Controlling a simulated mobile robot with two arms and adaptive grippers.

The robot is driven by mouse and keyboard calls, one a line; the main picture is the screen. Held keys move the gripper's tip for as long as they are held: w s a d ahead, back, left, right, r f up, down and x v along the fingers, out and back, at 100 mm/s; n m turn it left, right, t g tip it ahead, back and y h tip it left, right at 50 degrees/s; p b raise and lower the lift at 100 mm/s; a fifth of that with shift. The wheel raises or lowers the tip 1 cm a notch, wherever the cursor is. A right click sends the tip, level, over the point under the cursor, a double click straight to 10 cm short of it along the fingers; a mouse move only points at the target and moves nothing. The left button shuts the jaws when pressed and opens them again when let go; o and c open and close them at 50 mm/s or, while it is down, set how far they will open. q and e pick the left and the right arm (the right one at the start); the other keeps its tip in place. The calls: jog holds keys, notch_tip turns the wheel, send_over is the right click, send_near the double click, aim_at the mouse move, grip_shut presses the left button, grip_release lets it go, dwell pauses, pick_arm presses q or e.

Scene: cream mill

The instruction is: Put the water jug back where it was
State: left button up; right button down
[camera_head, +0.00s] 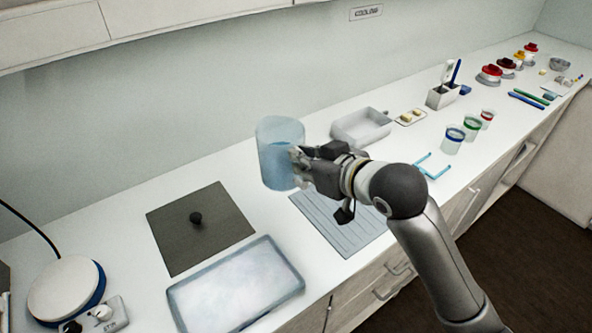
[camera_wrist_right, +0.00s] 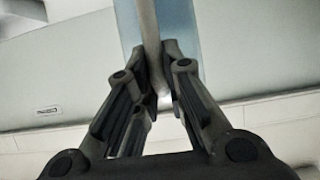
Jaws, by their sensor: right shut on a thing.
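The water jug (camera_head: 279,138) is a translucent blue cylinder, upright, near the back of the white counter in the head view. My right gripper (camera_head: 298,165) is at the jug's right side, shut on it. In the right wrist view the gripper's fingers (camera_wrist_right: 160,85) close around a pale vertical bar, likely the jug's handle (camera_wrist_right: 150,35), with the blue jug (camera_wrist_right: 183,30) behind it. Whether the jug's base touches the counter cannot be told. My left gripper is not in view.
A grey ribbed mat (camera_head: 335,222) lies beneath my right arm.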

jog(key=w+f+p, duration=0.4)
jog(key=w+f, duration=0.8)
jog(key=w, duration=0.1)
jog(key=shift+w+d+f, duration=0.15)
jog(key=shift+d+f, duration=0.05)
jog(key=shift+d, duration=0.25)
jog(key=c, duration=1.8)
grip_release()
jog(key=shift+f, duration=0.2)
jog(key=o, duration=0.3)
jog(key=shift+d, duration=0.1)
